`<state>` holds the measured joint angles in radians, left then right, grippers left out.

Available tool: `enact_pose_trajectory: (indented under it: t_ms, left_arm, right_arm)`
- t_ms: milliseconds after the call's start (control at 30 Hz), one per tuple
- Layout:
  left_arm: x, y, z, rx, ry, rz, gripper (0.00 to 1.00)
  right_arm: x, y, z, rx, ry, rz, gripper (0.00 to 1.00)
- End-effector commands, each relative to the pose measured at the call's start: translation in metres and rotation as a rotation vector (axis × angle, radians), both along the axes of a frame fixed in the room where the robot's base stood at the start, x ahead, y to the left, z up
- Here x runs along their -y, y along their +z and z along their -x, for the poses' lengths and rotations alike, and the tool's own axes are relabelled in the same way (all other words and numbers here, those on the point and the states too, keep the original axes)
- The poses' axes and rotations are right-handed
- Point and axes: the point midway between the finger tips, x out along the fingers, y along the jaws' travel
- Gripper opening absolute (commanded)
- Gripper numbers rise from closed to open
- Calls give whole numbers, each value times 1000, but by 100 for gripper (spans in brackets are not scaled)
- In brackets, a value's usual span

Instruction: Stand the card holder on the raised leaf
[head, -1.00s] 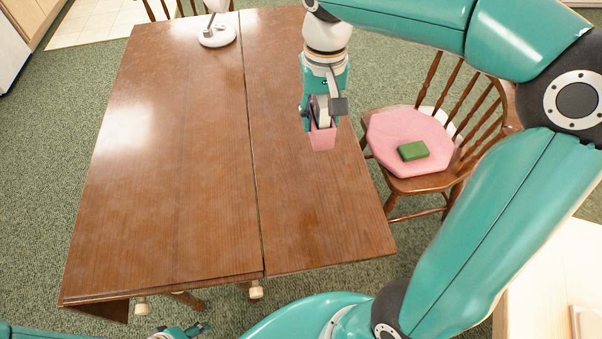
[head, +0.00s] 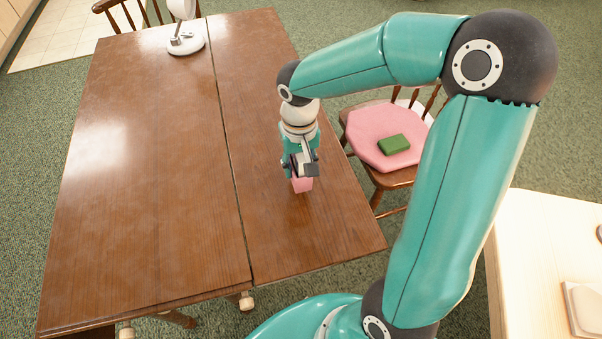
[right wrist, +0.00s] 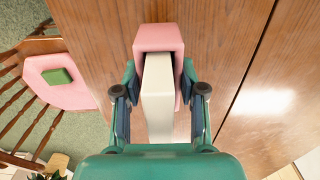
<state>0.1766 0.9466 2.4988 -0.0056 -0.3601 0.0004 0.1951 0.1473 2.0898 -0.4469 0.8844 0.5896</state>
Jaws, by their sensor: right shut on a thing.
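The card holder (head: 302,185) is a small pink open box with a white block-like insert, seen from above in the right wrist view (right wrist: 160,36). My right gripper (head: 301,170) is shut on it, one finger on each side, and holds it roughly upright with its base pointing down. It is over the raised leaf (head: 300,235), the brown wooden strip right of the table's long seam. I cannot tell whether its base touches the wood. The gripper hides the holder's upper part in the head view. My left gripper is not in view.
The main tabletop (head: 150,200) is bare apart from a white lamp (head: 186,44) at the far end. A wooden chair with a pink cushion (head: 365,130) and a green block (head: 394,144) stands right of the leaf. A pale table (head: 545,250) is at the right.

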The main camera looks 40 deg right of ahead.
Motion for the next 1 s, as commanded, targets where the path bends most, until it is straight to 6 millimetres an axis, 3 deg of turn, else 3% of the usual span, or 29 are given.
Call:
enact_pose_trajectory:
  t_ms: [300,667,700,800,1000]
  left_arm:
    - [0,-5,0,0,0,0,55]
    - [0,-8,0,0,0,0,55]
    - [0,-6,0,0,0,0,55]
    - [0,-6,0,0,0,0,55]
    - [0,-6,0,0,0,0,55]
  right_arm:
    - [-1,-39,0,-1,1,-2,6]
    - [-1,-43,0,0,1,-1,6]
    - [-1,-42,0,0,1,-1,47]
    - [-1,-41,0,0,1,-1,64]
    - [-1,-41,0,0,1,-1,66]
